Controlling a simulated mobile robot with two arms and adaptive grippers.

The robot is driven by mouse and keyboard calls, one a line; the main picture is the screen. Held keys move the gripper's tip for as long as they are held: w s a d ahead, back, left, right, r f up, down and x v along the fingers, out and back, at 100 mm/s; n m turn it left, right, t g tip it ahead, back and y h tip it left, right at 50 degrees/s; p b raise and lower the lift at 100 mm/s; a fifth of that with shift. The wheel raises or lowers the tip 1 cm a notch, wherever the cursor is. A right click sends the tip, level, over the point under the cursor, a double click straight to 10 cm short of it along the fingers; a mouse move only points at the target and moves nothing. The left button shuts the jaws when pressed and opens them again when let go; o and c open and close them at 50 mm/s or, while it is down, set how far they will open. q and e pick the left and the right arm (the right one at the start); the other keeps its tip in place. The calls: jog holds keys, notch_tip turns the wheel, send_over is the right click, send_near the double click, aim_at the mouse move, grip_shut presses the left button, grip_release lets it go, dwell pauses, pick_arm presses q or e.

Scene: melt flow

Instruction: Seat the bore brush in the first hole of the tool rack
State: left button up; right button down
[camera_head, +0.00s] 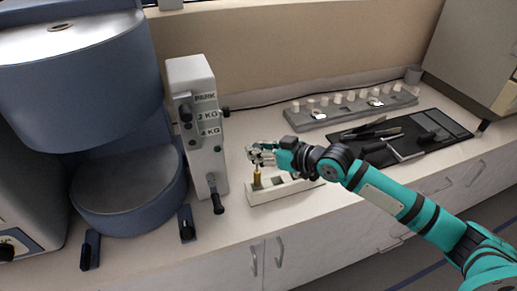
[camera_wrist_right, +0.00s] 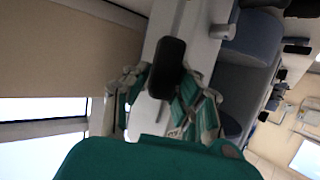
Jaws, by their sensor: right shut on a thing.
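My right gripper (camera_head: 262,153) is shut on the bore brush, over the left end of the tool rack. The brush's brass-coloured part (camera_head: 257,177) points down below the fingers. Its lower end is at the left end of the pale tool rack (camera_head: 286,194); I cannot tell whether it is inside a hole or just above it. In the right wrist view, a dark rounded end (camera_wrist_right: 167,68) shows between the fingers of my right gripper (camera_wrist_right: 165,95). The rack's right part is partly hidden by my right arm. My left gripper is not in view.
A white weight unit (camera_head: 195,125) with a dark lever stands close left of the rack. A blue machine (camera_head: 125,190) is further left. A grey strip with white knobs (camera_head: 350,112) and a black mat with tools (camera_head: 440,130) lie behind and to the right.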

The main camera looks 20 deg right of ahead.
jog(key=shift+f+b, duration=1.65)
jog(key=shift+f, duration=0.85)
jog(key=c, duration=1)
grip_release()
jog(key=shift+c, duration=0.2)
jog(key=v, duration=1.2)
jog(key=shift+r, duration=0.15)
jog(key=o, duration=1)
jog(key=shift+o, duration=0.2)
